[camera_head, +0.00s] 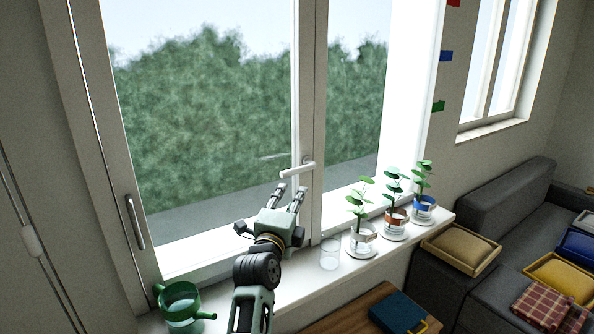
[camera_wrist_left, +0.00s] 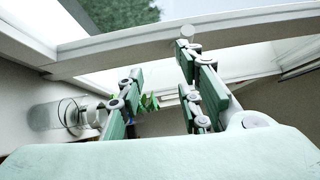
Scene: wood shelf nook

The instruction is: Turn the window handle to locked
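The white window handle (camera_head: 297,170) is on the middle window post (camera_head: 311,120) in the head view. Its lever points left and tilts a little, close to level. My left gripper (camera_head: 290,189) is just below the lever, its two fingers spread and pointing up toward it. Nothing shows between the fingers. In the left wrist view the fingers (camera_wrist_left: 160,65) are also apart. A small pale round part (camera_wrist_left: 187,31) shows beyond the right finger; I cannot tell whether it belongs to the handle. My right gripper is in neither view.
On the sill stand a green watering can (camera_head: 181,309), a clear glass (camera_head: 330,253) and several potted plants (camera_head: 363,238) to the right. A vertical grip (camera_head: 135,222) is on the left frame. A grey sofa (camera_head: 500,240) and a blue book (camera_head: 399,314) are at right.

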